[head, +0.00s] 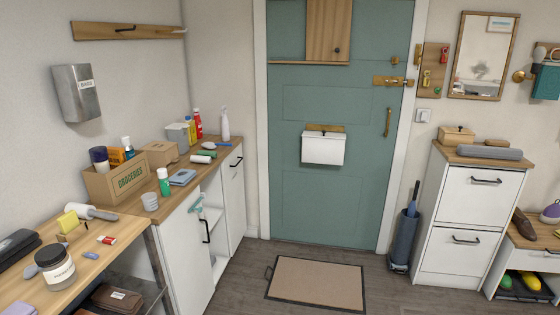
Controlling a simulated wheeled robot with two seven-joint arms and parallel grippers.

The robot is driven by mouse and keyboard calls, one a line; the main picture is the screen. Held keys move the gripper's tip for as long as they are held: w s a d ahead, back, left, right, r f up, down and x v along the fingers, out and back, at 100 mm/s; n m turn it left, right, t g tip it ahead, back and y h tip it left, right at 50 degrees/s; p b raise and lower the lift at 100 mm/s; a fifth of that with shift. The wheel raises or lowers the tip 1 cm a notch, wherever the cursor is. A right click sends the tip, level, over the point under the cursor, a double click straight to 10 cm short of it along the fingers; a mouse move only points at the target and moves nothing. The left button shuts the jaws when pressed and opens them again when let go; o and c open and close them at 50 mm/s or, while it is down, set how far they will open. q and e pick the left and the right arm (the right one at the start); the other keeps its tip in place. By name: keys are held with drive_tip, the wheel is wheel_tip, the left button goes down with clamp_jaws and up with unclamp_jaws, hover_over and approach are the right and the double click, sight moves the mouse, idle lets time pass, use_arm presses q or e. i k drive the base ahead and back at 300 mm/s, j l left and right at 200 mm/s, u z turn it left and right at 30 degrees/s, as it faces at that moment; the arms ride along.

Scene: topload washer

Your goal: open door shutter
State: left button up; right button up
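A teal door (330,215) stands at the back, in a white frame, and looks shut. A light wooden shutter panel (328,25) is on its upper part, above a thin wooden ledge (290,62). A small dark knob (337,50) sits near the panel's lower right corner. The panel's top is cut off by the picture's edge. A brass latch (390,81) and an upright brass handle (387,122) are on the door's right side. Neither of my grippers is in view.
A white box (323,149) hangs on the door's middle. A doormat (317,282) lies before it. A cluttered counter (217,160) and wooden table (92,268) line the left. A blue umbrella stand (403,237) and white cabinet (468,225) stand right. The floor around the mat is clear.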

sight(328, 22)
drive_tip(key=i+z, duration=0.25)
drive_tip(key=i, duration=0.35)
drive_tip(key=i+j+z, duration=0.2)
drive_tip(key=i, duration=0.35)
drive_tip(key=i+j+z, duration=0.25)
drive_tip(key=i, duration=0.3)
drive_tip(key=i+l, duration=0.05)
drive_tip(key=l, duration=0.05)
